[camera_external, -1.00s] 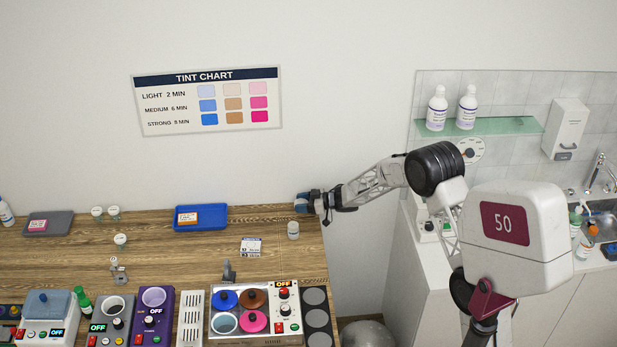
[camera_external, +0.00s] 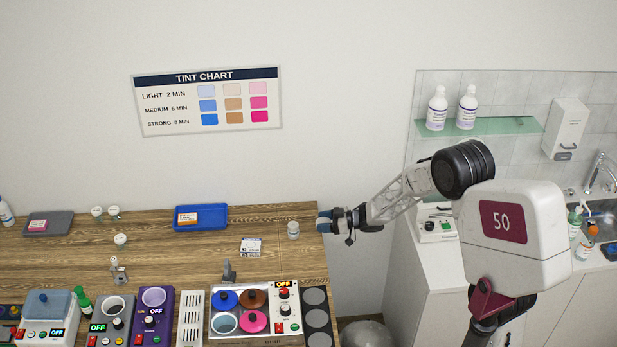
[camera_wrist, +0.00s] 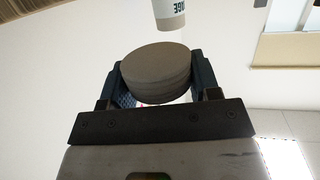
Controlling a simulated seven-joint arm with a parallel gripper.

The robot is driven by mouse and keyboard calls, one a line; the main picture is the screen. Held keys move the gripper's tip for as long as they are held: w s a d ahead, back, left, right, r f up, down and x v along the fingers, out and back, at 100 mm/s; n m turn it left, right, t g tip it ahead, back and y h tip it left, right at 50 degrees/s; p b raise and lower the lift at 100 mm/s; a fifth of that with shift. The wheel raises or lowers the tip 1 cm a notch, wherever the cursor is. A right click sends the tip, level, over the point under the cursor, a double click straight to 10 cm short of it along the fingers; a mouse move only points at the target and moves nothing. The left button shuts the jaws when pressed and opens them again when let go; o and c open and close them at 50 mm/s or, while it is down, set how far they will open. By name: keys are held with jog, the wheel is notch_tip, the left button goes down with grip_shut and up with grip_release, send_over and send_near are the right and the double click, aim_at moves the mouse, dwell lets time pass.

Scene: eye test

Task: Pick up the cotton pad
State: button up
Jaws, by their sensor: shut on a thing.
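A round, thick, grey-looking disc with layered edges, which I take for the cotton pad (camera_wrist: 156,72), sits between the two dark fingers of my gripper (camera_external: 322,222) in the wrist view. The fingers touch its opposite sides, so my gripper is shut on it. In the external view my gripper is at the right end of the wooden table, just right of a small white jar.
The small white jar (camera_external: 293,229) stands near the table's right end; a similar labelled container (camera_wrist: 169,14) shows in the wrist view. A blue tray (camera_external: 217,223) lies further left. Heaters with coloured lids (camera_external: 254,311) line the front. A sink counter (camera_external: 440,265) is at right.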

jog(key=shift+s+d+r, duration=0.1)
jog(key=shift+s+d, duration=0.25)
jog(key=shift+s, duration=0.25)
dwell(0.3)
